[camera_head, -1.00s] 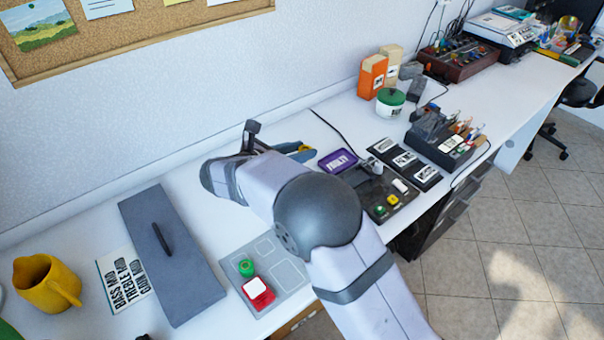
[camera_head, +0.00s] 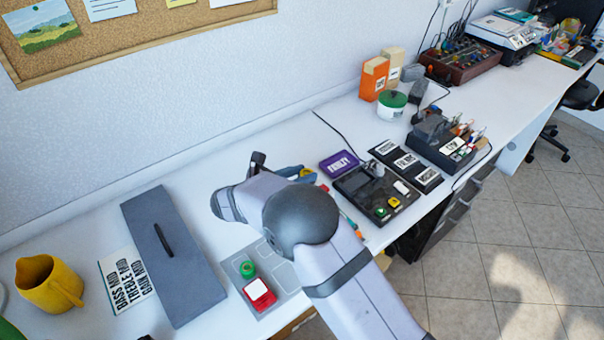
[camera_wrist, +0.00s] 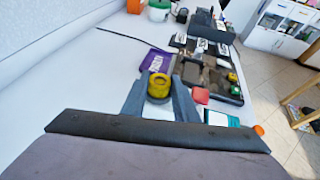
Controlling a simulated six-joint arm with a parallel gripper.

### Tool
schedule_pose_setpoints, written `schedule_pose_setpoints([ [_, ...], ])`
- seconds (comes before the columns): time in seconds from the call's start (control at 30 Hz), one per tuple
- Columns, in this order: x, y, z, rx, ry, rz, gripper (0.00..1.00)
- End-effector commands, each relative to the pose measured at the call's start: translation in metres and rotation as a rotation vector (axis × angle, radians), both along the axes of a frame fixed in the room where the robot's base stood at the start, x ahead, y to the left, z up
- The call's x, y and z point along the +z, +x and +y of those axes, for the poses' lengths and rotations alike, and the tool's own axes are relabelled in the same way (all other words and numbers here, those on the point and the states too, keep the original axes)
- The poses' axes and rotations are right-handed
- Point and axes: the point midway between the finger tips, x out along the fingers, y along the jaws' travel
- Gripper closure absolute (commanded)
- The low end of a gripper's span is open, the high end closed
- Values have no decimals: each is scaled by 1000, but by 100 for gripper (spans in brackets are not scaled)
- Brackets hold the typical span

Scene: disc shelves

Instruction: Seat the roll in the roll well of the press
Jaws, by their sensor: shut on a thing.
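My gripper (camera_wrist: 159,98) is shut on a yellow roll with a dark centre (camera_wrist: 159,86), seen between its two blue-grey fingers in the wrist view. In the head view my gripper (camera_head: 297,173) is partly hidden behind my arm, and only a little of the roll shows. The black device (camera_head: 357,196) with a metal cylinder, a green button and a yellow button looks like the press. It lies just beyond the fingertips in the wrist view (camera_wrist: 219,78). The roll is apart from it. I cannot make out its roll well.
Red and teal items (camera_wrist: 218,117) lie right of my fingers. A grey mat (camera_head: 284,281) holds a green round piece and a red block.

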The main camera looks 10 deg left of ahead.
Motion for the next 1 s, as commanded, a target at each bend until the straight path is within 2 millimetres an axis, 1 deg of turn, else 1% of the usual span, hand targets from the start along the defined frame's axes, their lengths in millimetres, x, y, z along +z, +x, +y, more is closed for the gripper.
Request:
schedule_pose_setpoints([
  [0.17, 0, 0, 0, 0, 0, 0, 95],
  [0.7, -17, -1, -1, 0, 1, 10, 95],
  [0.73, -18, -2, -1, -1, 0, 11, 71],
  [0.77, -18, -2, -1, 0, 0, 12, 64],
  [0.8, -18, -2, -1, 0, -1, 13, 54],
  [1.0, -19, -2, -2, -2, -1, 13, 54],
])
